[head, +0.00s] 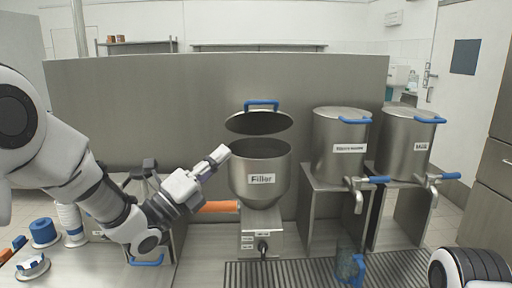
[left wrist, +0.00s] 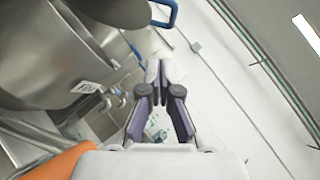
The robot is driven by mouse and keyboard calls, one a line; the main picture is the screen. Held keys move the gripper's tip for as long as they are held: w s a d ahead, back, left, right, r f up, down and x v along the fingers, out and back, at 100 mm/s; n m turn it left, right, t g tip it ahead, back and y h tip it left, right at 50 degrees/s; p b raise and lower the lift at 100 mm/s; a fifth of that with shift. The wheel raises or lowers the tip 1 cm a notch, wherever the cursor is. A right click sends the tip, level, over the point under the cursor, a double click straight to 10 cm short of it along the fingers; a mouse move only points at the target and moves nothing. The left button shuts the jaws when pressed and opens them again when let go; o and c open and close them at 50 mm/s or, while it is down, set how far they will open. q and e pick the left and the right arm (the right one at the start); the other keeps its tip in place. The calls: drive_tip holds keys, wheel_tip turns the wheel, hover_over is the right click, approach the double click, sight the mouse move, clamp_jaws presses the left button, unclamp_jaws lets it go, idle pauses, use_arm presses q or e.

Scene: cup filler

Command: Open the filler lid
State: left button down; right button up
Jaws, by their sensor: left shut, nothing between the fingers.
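The filler (head: 259,180) is a steel pot with a "Filler" label, on a steel stand in the middle of the head view. Its lid (head: 259,123) is up, apart from the front rim, with the dark opening showing below it. The lid's blue handle (head: 261,104) is at the top. My left gripper (head: 222,153) is shut and empty, its tips close to the filler's left rim. In the left wrist view, the shut fingers (left wrist: 158,72) are beside the pot (left wrist: 50,62), and the lid (left wrist: 110,10) and blue handle (left wrist: 166,14) are at the top. My right gripper is out of view.
Two steel containers (head: 340,140) (head: 407,142) with taps stand to the right. A clear jug with a blue handle (head: 357,270) stands in front. An orange handle (head: 220,207) sticks out left of the filler. A steel panel (head: 180,85) stands behind.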

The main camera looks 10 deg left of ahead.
use_arm(q)
drive_tip(key=s+d+m+b, duration=0.1)
drive_tip(key=s+d+b, duration=0.1)
drive_tip(key=h+p, duration=0.1)
drive_tip(key=p, duration=0.7)
approach(270, 103)
drive_tip(key=shift+g, duration=0.3)
drive_tip(key=x, duration=0.5)
drive_tip(key=shift+w+r, duration=0.15)
drive_tip(key=shift+r, duration=0.1)
drive_tip(key=shift+w+a, duration=0.1)
drive_tip(key=shift+w, duration=0.1)
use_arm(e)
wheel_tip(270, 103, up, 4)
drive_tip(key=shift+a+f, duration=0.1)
use_arm(q)
drive_tip(key=shift+r, duration=0.1)
